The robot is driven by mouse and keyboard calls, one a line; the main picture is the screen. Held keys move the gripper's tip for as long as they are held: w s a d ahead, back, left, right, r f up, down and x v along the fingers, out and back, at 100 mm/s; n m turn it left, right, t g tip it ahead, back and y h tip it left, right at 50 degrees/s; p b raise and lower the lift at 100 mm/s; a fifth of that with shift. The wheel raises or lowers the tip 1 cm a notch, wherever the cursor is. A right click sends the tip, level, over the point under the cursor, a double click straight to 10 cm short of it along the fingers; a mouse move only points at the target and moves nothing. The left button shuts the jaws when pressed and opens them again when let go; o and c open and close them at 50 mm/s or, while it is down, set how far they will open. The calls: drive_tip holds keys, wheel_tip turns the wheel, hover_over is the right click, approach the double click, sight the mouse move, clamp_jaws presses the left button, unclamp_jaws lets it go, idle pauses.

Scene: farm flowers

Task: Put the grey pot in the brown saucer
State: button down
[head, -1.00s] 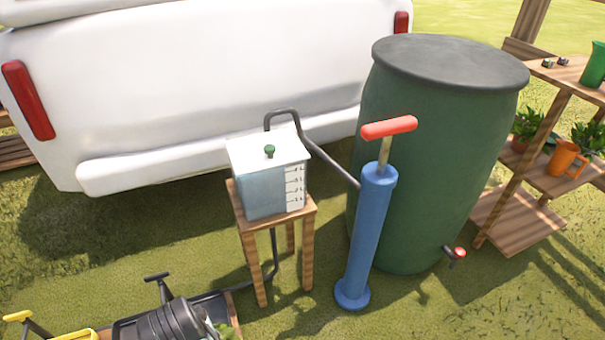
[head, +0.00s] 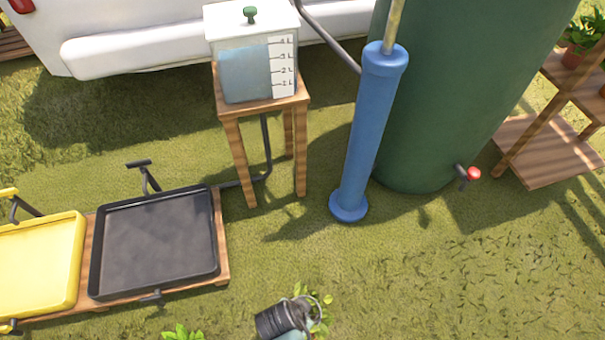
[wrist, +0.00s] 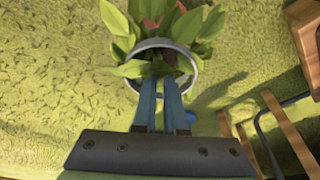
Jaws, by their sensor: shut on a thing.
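My gripper (wrist: 160,84) is shut on the rim of the grey pot (wrist: 197,66), which holds a leafy green plant with some reddish leaves. In the wrist view the pot is seen from above, over grass, with its lower part hidden. In the head view my wrist and some of this plant's leaves (head: 318,308) show near the bottom edge, over the grass. The pot itself cannot be made out there. I cannot see the brown saucer in either view.
A black tray (head: 155,243) and a yellow tray (head: 40,265) sit on a wooden base at left. A water tank (head: 255,70) stands on a wooden stool. A blue pump (head: 368,140), green barrel (head: 440,110) and shelf (head: 550,150) are farther right. Other leaves (head: 182,332) show at the bottom edge.

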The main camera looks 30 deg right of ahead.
drive_tip(key=b+x, duration=0.2)
drive_tip(key=x, duration=0.1)
drive_tip(key=a+b+x, duration=0.1)
drive_tip(key=b+x, duration=0.1)
drive_tip(key=x, duration=0.1)
drive_tip(key=a+b+x, duration=0.1)
drive_tip(key=b+x, duration=0.1)
drive_tip(key=x, duration=0.1)
drive_tip(key=shift+s+f+b, duration=0.3)
drive_tip(key=shift+f, duration=0.05)
drive_tip(key=shift+f, duration=0.15)
drive_tip(key=c, duration=1)
unclamp_jaws()
drive_tip(key=p+v, duration=0.8)
drive_tip(key=v, duration=0.4)
drive_tip(key=shift+a, duration=0.1)
